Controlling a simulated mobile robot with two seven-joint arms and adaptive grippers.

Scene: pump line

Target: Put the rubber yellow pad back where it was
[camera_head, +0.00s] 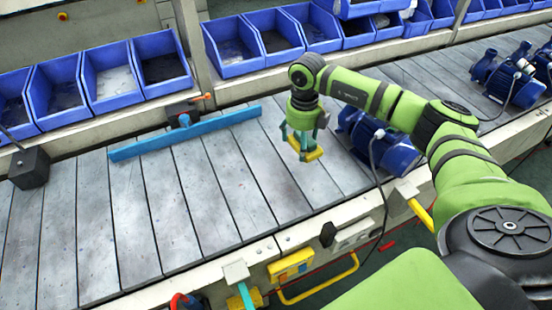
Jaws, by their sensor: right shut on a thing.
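The yellow pad (314,154) is over the grey slatted conveyor surface, left of the blue pump. My right gripper (303,143) points down with its teal fingers shut on the pad, and the fingers hide part of it. I cannot tell whether the pad touches the slats or hangs just above them. My left gripper is not in view.
A blue pump (375,145) with a cable stands close to the right of my gripper. A blue bar (188,132) lies across the slats at left. Blue bins (110,75) line the back. The slats (175,215) at front left are clear.

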